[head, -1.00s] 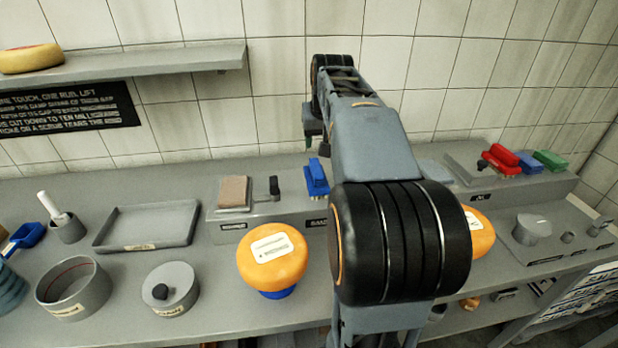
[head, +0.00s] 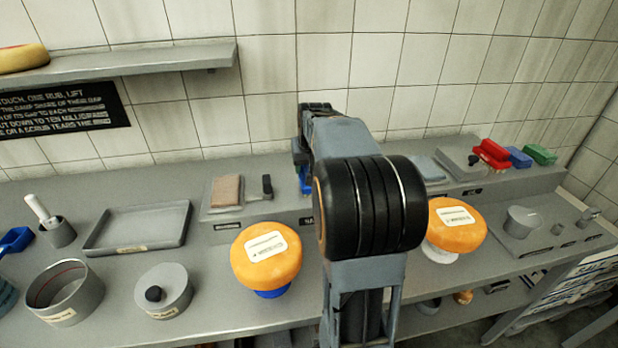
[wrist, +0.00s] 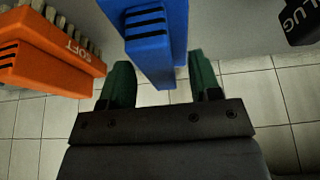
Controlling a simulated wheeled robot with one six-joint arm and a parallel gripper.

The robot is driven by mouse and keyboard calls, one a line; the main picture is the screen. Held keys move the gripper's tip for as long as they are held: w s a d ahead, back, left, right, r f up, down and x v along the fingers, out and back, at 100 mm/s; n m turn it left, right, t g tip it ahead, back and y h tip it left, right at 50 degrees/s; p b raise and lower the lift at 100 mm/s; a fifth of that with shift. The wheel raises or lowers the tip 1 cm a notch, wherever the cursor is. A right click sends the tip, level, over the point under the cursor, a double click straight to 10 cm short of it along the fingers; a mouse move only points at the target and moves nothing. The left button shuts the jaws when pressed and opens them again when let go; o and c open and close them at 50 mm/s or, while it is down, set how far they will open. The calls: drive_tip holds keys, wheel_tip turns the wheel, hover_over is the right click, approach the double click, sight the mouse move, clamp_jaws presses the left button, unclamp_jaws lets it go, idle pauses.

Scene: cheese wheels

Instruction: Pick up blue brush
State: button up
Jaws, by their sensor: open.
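The blue brush (wrist: 150,45) fills the upper middle of the wrist view, with its near end reaching down between my fingertips. My gripper (wrist: 162,76) is open, with a green finger on each side of that end. A gap shows on the left; the right finger is close to the brush, and I cannot tell whether it touches. In the head view only a small blue part (head: 305,182) shows beside my arm, on the grey bench block. My arm hides the rest and most of the gripper.
An orange brush marked SOFT (wrist: 45,55) stands close left in the wrist view; a dark labelled piece (wrist: 300,22) is at upper right. Two orange-topped cheese wheels (head: 266,252) (head: 457,225) flank my arm. Red, blue and green brushes (head: 518,157) lie far right.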

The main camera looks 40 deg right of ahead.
drive_tip(key=shift+w+f, duration=0.15)
drive_tip(key=shift+f, duration=0.15)
drive_tip(key=shift+f, duration=0.15)
idle(0.4)
clamp_jaws()
idle(0.3)
